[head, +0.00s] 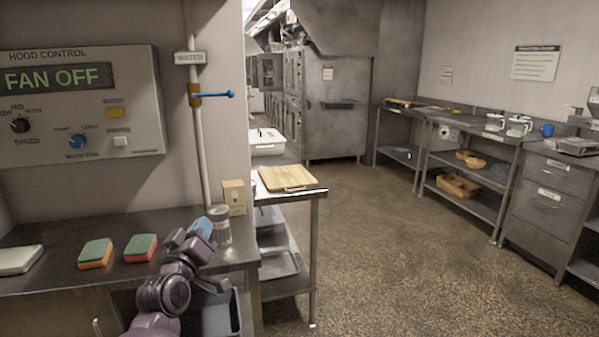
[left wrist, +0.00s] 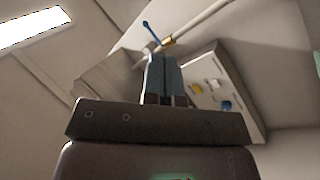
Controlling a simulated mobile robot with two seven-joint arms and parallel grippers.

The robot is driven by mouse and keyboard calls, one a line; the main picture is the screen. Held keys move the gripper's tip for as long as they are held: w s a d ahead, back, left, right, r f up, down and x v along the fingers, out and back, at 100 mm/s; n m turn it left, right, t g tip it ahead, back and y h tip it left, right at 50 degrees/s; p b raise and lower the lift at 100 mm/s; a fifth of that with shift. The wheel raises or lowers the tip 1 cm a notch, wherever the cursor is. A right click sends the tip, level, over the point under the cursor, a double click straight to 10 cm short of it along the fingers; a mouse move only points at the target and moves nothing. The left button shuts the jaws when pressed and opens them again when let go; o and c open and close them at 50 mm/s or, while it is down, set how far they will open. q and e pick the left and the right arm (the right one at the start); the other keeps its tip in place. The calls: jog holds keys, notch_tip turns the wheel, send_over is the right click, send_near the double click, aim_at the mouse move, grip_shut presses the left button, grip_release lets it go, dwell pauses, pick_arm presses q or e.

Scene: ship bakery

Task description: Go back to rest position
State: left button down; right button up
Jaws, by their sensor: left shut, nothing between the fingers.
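My left gripper (head: 201,227) is raised over the right end of the steel counter (head: 60,229), in front of the wall. It is shut and holds nothing. In the head view it overlaps a clear glass jar (head: 221,224), and I cannot tell whether they touch. In the left wrist view the shut fingers (left wrist: 163,75) point up toward the wall pipe and the hood control panel. My right gripper is not in view.
The hood control panel (head: 80,105) reads FAN OFF. A pipe with a blue-handled valve (head: 214,94) runs down the wall. Two sponges (head: 96,254) (head: 141,248) lie on the counter. A cutting board (head: 287,178) lies on a side table. The floor (head: 410,250) at right is clear.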

pick_arm(q)
jog(key=s+a+f+m+g+y, duration=0.1)
jog(key=s+a+f+m+g, duration=0.1)
jog(key=s+f, duration=1.4)
jog(key=s+a+f+m+g+y+p, duration=0.1)
jog(key=s+a+f+m+g, duration=0.2)
jog(key=s+f, duration=1.4)
jog(key=s+a+g, duration=0.1)
jog(key=s+g, duration=0.3)
jog(key=s, duration=0.2)
jog(key=shift+s+a+m+y, duration=0.25)
jog(key=shift+s+m+y, duration=0.05)
jog(key=shift+s+y, duration=0.1)
